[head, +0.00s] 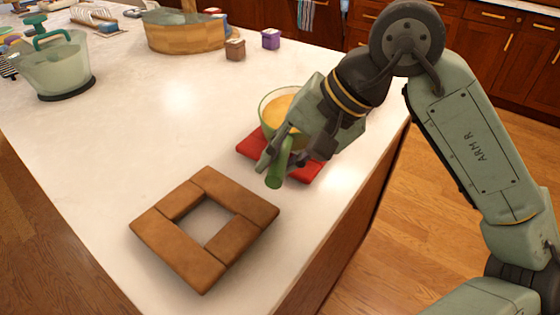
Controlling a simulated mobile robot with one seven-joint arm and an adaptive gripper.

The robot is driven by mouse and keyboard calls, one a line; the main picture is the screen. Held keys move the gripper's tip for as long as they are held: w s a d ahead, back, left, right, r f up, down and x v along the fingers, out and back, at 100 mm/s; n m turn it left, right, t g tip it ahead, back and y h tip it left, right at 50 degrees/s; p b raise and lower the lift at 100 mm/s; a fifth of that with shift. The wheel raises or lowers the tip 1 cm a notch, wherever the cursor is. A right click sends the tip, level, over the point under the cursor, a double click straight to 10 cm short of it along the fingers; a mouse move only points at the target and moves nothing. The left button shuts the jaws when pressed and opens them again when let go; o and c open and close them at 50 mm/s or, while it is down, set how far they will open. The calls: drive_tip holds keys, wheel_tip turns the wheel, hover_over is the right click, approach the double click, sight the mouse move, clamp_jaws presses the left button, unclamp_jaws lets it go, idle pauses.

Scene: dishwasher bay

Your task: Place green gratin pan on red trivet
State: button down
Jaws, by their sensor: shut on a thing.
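The green gratin pan (266,113) has a green rim, a yellow-orange inside and a green handle pointing toward the front. It appears roughly level over the red trivet (252,146), near the counter's right edge. My gripper (278,160) is shut on the pan's handle, coming in from the right. The gripper and handle hide part of the pan and the middle of the trivet. I cannot tell for sure whether the pan's base touches the trivet.
A brown square wooden frame (178,257) lies in front of the trivet. A clear green-handled container (58,72) stands at the left. A wooden tub (185,37) and small brown (235,50) and purple (271,40) boxes stand behind. The counter's middle is clear.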

drive_tip(key=shift+f, duration=0.95)
drive_tip(key=shift+f, duration=0.1)
drive_tip(key=c, duration=1.5)
unclamp_jaws()
drive_tip(key=shift+r+p, duration=0.2)
drive_tip(key=shift+p, duration=0.1)
drive_tip(key=shift+d+r, duration=0.25)
drive_tip(key=shift+d, duration=0.1)
drive_tip(key=b+v, duration=0.2)
drive_tip(key=v, duration=0.9)
drive_tip(key=shift+s, duration=0.1)
